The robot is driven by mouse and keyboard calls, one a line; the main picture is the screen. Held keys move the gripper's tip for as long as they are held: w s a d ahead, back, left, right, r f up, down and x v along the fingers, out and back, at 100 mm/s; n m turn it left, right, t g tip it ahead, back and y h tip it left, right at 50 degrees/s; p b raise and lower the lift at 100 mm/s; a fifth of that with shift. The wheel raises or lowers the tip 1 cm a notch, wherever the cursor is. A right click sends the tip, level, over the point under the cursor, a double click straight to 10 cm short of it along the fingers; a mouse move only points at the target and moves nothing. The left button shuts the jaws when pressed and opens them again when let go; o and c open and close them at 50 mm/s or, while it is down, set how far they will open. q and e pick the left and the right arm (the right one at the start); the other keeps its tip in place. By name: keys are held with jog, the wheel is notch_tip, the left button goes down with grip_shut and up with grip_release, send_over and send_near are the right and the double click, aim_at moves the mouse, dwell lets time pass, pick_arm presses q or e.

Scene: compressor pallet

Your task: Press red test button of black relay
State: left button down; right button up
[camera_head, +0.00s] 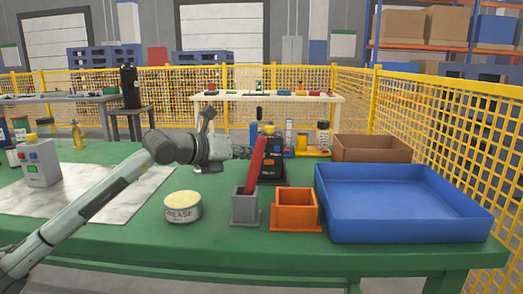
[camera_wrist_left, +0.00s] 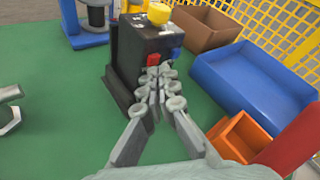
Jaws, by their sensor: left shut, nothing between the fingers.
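The black relay (camera_head: 272,172) is a dark upright box on the green table, just behind the grey holder. In the left wrist view the relay (camera_wrist_left: 126,52) has a yellow knob (camera_wrist_left: 159,12) on top. The red test button (camera_wrist_left: 153,59) and a blue button (camera_wrist_left: 175,53) sit on its front face. My left gripper (camera_head: 247,153) reaches in from the left. It is shut and empty, and its fingertips (camera_wrist_left: 160,72) lie just below the red button in the picture. I cannot tell whether they touch it. My right gripper is not in view.
A red-handled thing (camera_head: 255,160) leans up from the grey holder (camera_head: 244,207), close to my gripper. An orange bin (camera_head: 296,222), a blue tray (camera_head: 400,232) and a brown box (camera_head: 372,150) stand to the right. A grease tin (camera_head: 183,208) stands in front.

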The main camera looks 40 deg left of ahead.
pick_arm(q)
jog(key=shift+w, duration=0.1)
dwell(0.6)
jog(key=shift+w+a, duration=0.2)
jog(key=shift+w, duration=0.1)
dwell(0.3)
jog(key=shift+s+d, duration=0.1)
jog(key=shift+s, duration=0.05)
jog(key=shift+s+d+b, duration=0.1)
jog(key=shift+s+b, duration=0.15)
jog(key=shift+b, duration=0.15)
